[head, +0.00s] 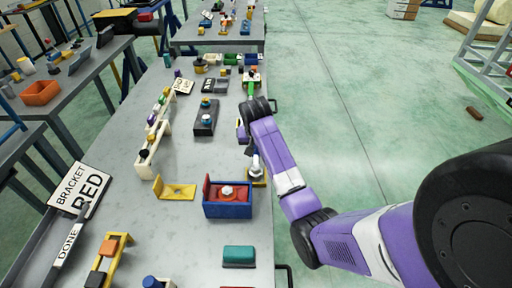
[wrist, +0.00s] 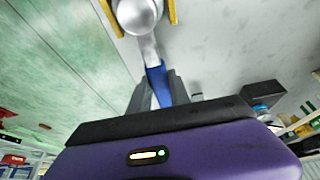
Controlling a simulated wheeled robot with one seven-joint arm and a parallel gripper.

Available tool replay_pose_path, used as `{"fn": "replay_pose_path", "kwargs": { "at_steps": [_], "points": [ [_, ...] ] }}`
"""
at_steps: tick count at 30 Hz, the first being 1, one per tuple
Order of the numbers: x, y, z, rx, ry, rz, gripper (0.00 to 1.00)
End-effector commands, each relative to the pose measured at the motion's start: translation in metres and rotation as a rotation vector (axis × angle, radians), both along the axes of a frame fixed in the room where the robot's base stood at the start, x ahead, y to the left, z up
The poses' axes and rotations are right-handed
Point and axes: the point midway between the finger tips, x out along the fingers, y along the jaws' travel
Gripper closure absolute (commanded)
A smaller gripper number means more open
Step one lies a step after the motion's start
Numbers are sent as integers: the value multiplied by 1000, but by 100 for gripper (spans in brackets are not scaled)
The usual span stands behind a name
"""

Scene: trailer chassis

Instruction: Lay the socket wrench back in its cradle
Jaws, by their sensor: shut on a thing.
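My gripper (wrist: 155,88) is shut on the socket wrench. The wrench's blue handle (wrist: 158,82) is between the two grey fingers, and its shiny round silver head (wrist: 138,14) sticks out ahead of them. Yellow pieces (wrist: 172,10) of what looks like the cradle show on both sides of the head. In the head view, the silver head (head: 256,172) appears over a small yellow holder (head: 257,183) at the table's right edge. My purple arm hides most of the handle there. I cannot tell whether the head touches the holder.
A blue box with a red inside (head: 228,210) stands left of the holder, beside a yellow bracket (head: 175,189). A green block (head: 239,256) lies nearer. A dark box (head: 205,118) and a cream rack (head: 153,130) stand further back. The floor on the right is largely open.

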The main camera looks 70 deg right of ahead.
Motion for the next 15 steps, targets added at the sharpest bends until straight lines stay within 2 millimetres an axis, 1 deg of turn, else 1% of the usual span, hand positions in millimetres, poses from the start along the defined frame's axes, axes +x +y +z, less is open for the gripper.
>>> {"fn": "replay_pose_path", "kwargs": {
  "at_steps": [5, 6, 8, 9, 15],
  "points": [
    [0, -1, 1, -2, -1, 0, 100],
    [0, -1, 1, -2, -1, 0, 71],
    [0, -1, 1, -2, -1, 0, 59],
    [0, 0, 1, -2, -1, -1, 51],
    [0, 0, 0, 0, 0, 0, 51]
  ]
}}
